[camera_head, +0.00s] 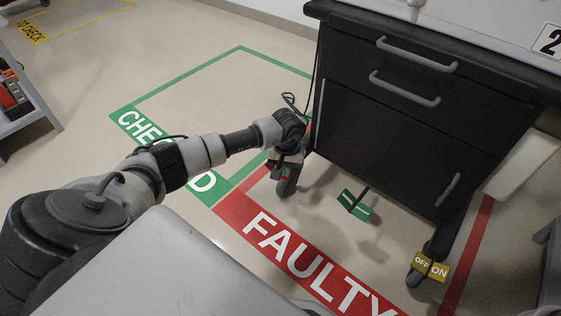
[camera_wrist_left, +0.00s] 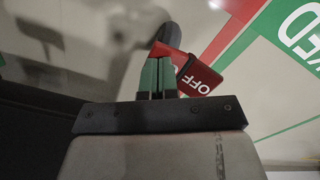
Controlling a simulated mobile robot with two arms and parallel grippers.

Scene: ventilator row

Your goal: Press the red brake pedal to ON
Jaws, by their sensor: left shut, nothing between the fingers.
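The red brake pedal (camera_wrist_left: 197,75) shows in the left wrist view with white OFF lettering on its right part. Its left part is partly hidden behind my left gripper (camera_wrist_left: 157,64), whose fingers are shut and empty. The fingertips overlap the pedal in this view; I cannot tell whether they touch it. In the head view my left gripper (camera_head: 284,160) is at the near left caster (camera_head: 288,184) of the black drawer cart (camera_head: 400,115). It hides most of the red pedal there. My right gripper is not in view.
A green pedal (camera_head: 355,205) sits under the cart, and a yellow OFF/ON pedal (camera_head: 431,268) is on the front right caster. The cart stands by the red FAULTY marking (camera_head: 295,255). Open floor lies within the green CHECKED outline (camera_head: 205,95). A grey shelf (camera_head: 30,95) is at far left.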

